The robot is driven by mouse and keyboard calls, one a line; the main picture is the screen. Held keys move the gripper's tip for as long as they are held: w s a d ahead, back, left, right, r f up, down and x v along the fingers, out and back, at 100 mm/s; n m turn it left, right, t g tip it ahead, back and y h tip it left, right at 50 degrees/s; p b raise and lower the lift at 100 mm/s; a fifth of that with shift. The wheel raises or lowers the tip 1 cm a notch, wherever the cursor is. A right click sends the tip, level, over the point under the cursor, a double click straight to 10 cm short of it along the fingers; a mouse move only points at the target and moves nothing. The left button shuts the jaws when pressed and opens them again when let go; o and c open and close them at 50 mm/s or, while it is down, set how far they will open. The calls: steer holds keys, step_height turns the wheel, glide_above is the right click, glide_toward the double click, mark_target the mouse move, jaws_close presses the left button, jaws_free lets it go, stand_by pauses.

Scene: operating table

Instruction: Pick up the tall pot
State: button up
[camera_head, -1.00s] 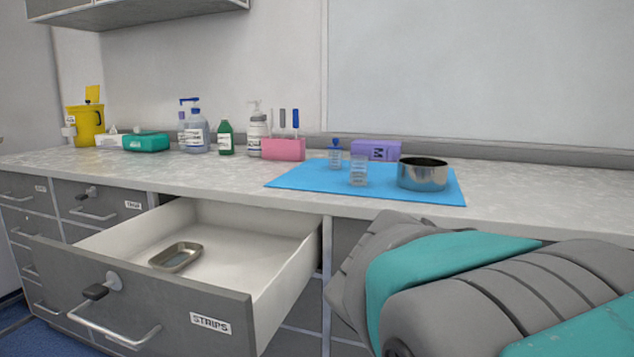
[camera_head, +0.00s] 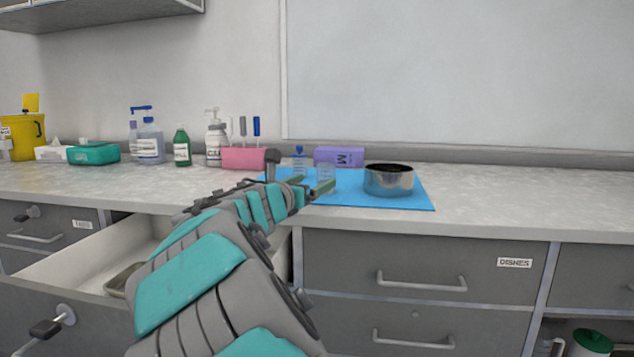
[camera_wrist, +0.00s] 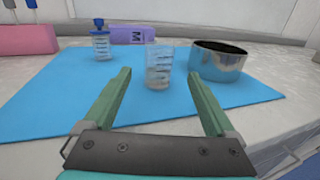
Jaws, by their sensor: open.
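A tall clear pot (camera_wrist: 158,60) with graduation marks stands upright on the blue mat (camera_wrist: 40,105). In the wrist view it is straight ahead, between the lines of my two green fingers and seemingly just beyond their tips. My gripper (camera_wrist: 160,78) is open and empty. In the head view my gripper (camera_head: 309,184) is over the mat's front left part, and the fingers partly hide the clear pot (camera_head: 326,172). A wide, low metal pot (camera_head: 388,181) stands to the right on the mat. A small clear bottle with a blue cap (camera_wrist: 101,42) stands to the left and farther back.
A purple box (camera_head: 339,157) lies behind the mat. A pink holder (camera_head: 250,158) with pens, pump bottles (camera_head: 150,142) and a green bottle (camera_head: 181,148) stand to the left. An open drawer (camera_head: 62,262) sits below left, partly hidden by my arm. The counter right of the mat is clear.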

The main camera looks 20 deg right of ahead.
mark_target(322, 173)
steer(key=shift+w+d, duration=0.15)
steer(key=shift+w, duration=0.2)
steer(key=shift+x, duration=0.95)
steer(key=shift+r+x, duration=0.15)
steer(key=shift+x, duration=1.2)
steer(key=shift+r+x, duration=0.2)
steer(key=shift+x, duration=1.15)
steer(key=shift+s, duration=0.15)
steer(key=shift+c, duration=0.2)
jaws_close()
steer(key=shift+r, duration=0.15)
